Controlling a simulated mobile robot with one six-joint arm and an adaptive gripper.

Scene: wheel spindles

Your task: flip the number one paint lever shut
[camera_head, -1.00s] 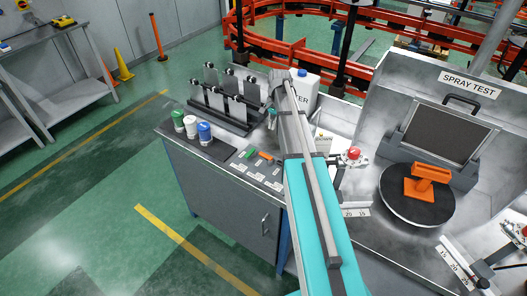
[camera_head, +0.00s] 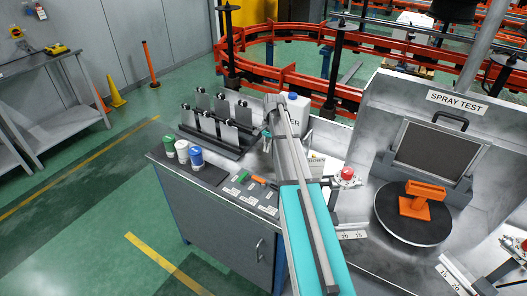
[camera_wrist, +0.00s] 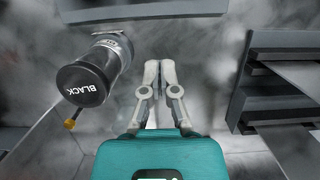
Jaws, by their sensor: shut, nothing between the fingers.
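My gripper (camera_wrist: 160,68) shows in the wrist view with its fingers together and nothing between them. Left of it is a dark canister with a BLACK label (camera_wrist: 82,84). A small yellow-tipped piece (camera_wrist: 70,124) sticks out below the canister, apart from my fingers; I cannot tell if it is a lever. In the head view my gripper (camera_head: 275,106) is at the back of the grey bench (camera_head: 215,210), right of the rack. I cannot make out a lever marked number one in either view. My arm hides part of the bench.
A rack of upright plates (camera_head: 222,118) stands left of my gripper. Green, white and blue cups (camera_head: 182,151) stand at the bench's left, with labels in front. A white container (camera_head: 299,106) is close behind my arm. The spray booth turntable (camera_head: 413,228) holds an orange part.

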